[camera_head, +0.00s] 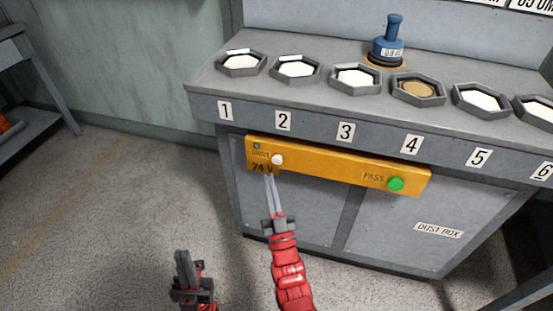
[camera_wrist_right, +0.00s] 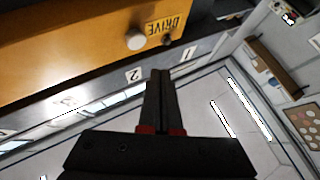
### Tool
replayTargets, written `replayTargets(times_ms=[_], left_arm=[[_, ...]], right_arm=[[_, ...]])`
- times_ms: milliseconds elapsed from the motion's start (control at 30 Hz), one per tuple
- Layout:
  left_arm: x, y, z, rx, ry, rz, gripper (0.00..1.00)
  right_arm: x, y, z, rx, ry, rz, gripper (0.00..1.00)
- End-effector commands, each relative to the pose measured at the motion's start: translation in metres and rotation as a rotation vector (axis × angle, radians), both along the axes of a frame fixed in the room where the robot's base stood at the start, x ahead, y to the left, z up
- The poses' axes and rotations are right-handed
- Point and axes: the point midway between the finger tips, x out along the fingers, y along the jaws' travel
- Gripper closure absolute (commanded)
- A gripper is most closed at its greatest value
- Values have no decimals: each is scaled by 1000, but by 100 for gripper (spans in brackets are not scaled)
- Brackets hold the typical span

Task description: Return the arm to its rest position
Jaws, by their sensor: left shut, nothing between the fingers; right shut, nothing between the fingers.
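My right gripper (camera_head: 270,180) is shut and empty. In the head view its fingertips are just below the white button (camera_head: 277,160) on the yellow panel (camera_head: 325,172); I cannot tell if they touch the panel. In the right wrist view the shut fingers (camera_wrist_right: 160,75) appear below the white button (camera_wrist_right: 135,39) and the DRIVE label (camera_wrist_right: 167,25), apart from both in the picture. My left gripper (camera_head: 185,258) is shut and empty, low over the floor, left of my right arm.
The grey bench (camera_head: 215,88) carries several numbered hexagonal holders; the fourth (camera_head: 417,89) looks brownish inside. A blue handled tool (camera_head: 391,45) stands behind them. A green PASS button (camera_head: 396,184) is on the panel's right. The floor (camera_head: 100,220) to the left is clear.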

Motion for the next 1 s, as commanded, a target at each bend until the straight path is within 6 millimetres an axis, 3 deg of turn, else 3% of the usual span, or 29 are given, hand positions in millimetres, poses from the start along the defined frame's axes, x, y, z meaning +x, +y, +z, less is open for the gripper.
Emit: replayTargets(times_ms=[167,667,767,1000], left_arm=[[0,0,5,0,0,0,100],[0,0,5,0,0,0,100],[0,0,5,0,0,0,100],[0,0,5,0,0,0,100]], right_arm=[[-14,4,1,-1,0,-1,100],[-18,-3,2,3,-22,-7,100],[-37,-26,13,14,-114,-30,100],[-138,-110,52,49,-494,-109,100]])
